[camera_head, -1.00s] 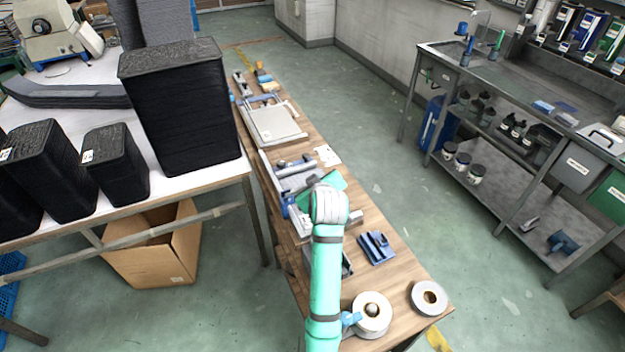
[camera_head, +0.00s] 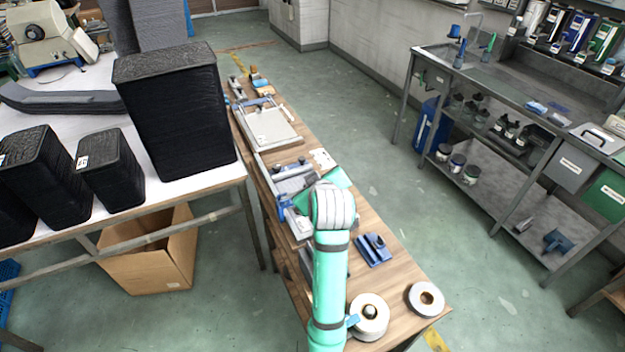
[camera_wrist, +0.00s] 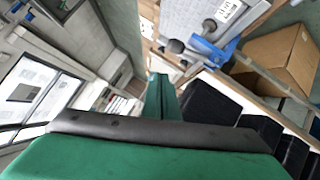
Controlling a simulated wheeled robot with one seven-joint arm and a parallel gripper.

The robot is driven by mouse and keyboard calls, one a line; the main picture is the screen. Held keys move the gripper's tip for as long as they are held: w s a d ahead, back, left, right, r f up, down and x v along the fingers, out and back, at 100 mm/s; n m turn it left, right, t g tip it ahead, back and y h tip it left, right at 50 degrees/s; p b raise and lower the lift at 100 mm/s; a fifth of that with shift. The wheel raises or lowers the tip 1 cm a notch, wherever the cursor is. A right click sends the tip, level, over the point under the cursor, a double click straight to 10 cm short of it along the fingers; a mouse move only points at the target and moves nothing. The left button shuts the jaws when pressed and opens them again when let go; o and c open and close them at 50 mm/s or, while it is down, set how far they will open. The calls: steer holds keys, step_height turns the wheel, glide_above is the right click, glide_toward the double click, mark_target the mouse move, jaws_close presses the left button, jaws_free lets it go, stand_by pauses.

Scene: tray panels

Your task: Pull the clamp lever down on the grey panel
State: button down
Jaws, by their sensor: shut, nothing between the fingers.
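The grey panel (camera_head: 293,183) lies on the narrow wooden bench, partly behind my arm in the head view. A grey panel face with a label also shows at the top of the wrist view (camera_wrist: 196,12). A dark round knob (camera_wrist: 176,46) and a second knob (camera_wrist: 209,25) stand by its edge next to a blue bracket (camera_wrist: 217,52). I cannot tell which part is the clamp lever. My gripper (camera_wrist: 160,92) shows as a green tip in the wrist view, shut and empty, apart from the knobs.
A paler panel (camera_head: 268,128) lies farther along the bench. A blue fixture (camera_head: 373,251) and two tape rolls (camera_head: 368,318) (camera_head: 426,299) sit near its front end.

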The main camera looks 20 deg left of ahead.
steer(key=v, duration=0.4)
steer(key=shift+s+d+r, duration=0.1)
steer(key=shift+d+r, duration=0.05)
steer(key=shift+r, duration=0.2)
